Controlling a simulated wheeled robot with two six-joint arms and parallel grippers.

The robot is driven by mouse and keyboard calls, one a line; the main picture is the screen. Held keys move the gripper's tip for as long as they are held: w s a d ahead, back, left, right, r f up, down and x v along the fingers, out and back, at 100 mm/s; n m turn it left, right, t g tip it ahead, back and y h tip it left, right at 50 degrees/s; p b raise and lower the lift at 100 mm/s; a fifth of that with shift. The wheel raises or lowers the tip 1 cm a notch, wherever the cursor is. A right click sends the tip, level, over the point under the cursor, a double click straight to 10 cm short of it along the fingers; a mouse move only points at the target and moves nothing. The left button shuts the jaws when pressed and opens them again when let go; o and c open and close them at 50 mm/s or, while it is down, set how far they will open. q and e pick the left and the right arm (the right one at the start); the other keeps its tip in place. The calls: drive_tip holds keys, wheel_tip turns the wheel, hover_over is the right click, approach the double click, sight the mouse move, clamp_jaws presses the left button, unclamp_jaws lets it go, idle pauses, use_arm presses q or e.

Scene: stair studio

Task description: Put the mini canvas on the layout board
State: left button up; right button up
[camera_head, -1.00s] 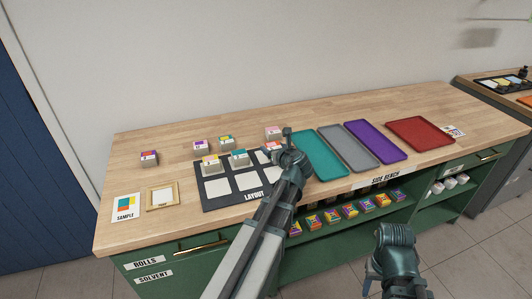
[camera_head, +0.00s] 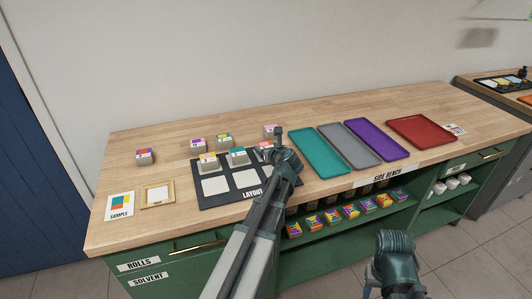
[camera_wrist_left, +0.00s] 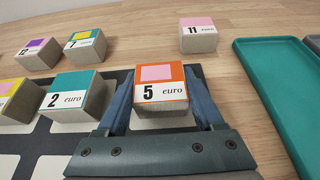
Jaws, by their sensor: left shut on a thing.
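My left gripper (camera_head: 277,152) is shut on a mini canvas, a grey block with an orange and pink top marked 5 euro (camera_wrist_left: 161,84). It holds the block over the back right cell of the black layout board (camera_head: 203,203); whether it touches the board is unclear. On the board's back row, a yellow-topped canvas (camera_head: 208,160) stands at left and a teal one marked 2 euro (camera_head: 238,156) in the middle. The front row cells are bare white. My right arm's end (camera_head: 395,262) shows low at right, its fingers unclear.
Behind the board stand canvases with purple (camera_head: 198,145), yellow-green (camera_head: 224,141) and pink (camera_head: 270,131) tops; another (camera_head: 145,156) is at left. A sample card (camera_head: 120,205) and gold frame (camera_head: 158,194) lie left. Teal (camera_head: 319,153), grey, purple and red trays lie right.

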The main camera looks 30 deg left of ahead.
use_arm(q)
drive_tip(key=shift+r, duration=0.1)
drive_tip(key=o, duration=1.5)
drive_tip(key=p+v, duration=0.4)
drive_tip(key=v, duration=0.8)
drive_tip(key=shift+d+p, duration=0.1)
drive_tip(key=shift+p, duration=0.25)
